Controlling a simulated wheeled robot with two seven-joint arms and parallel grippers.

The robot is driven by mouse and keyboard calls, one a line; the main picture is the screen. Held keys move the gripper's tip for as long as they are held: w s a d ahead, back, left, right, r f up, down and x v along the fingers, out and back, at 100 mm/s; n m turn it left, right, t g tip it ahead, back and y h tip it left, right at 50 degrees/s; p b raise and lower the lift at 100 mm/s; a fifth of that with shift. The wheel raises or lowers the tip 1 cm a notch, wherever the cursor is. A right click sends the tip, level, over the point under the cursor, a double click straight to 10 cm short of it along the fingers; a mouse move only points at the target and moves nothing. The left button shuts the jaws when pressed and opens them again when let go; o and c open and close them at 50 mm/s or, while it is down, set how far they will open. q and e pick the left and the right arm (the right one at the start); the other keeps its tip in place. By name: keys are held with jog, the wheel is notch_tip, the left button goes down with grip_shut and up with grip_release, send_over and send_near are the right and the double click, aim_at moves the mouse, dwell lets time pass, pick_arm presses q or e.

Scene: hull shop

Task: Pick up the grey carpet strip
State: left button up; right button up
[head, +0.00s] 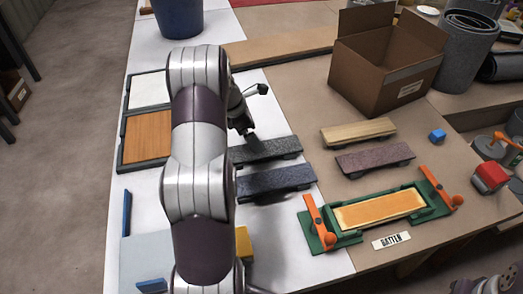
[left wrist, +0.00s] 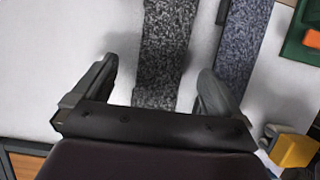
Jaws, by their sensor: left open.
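The grey carpet strip (head: 268,150) is speckled and lies across the white part of the table, its left end hidden behind my left arm. In the left wrist view the grey strip (left wrist: 163,50) runs up the picture between the two fingers. My left gripper (left wrist: 158,72) is open and empty over the strip, with white table showing on both sides of it. In the head view my left gripper (head: 241,112) shows only partly beside the arm, near the grey strip. My right gripper is not in view.
A dark blue-grey strip (head: 276,181) lies close in front of the grey one. A tan strip (head: 358,132) and a mauve strip (head: 374,158) lie to the right. A green clamp frame (head: 318,238) holds an orange-tan board (head: 380,209). A cardboard box (head: 380,75) stands behind.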

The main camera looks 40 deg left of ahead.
pick_arm(q)
jog(key=shift+s+d+f, duration=0.1)
jog(key=shift+d+f, duration=0.1)
jog(key=shift+f, duration=0.15)
jog(key=x, duration=0.4)
jog(key=shift+f+b, duration=0.3)
jog(key=shift+f, duration=0.05)
jog(key=shift+s+r, duration=0.15)
jog(key=c, duration=1.1)
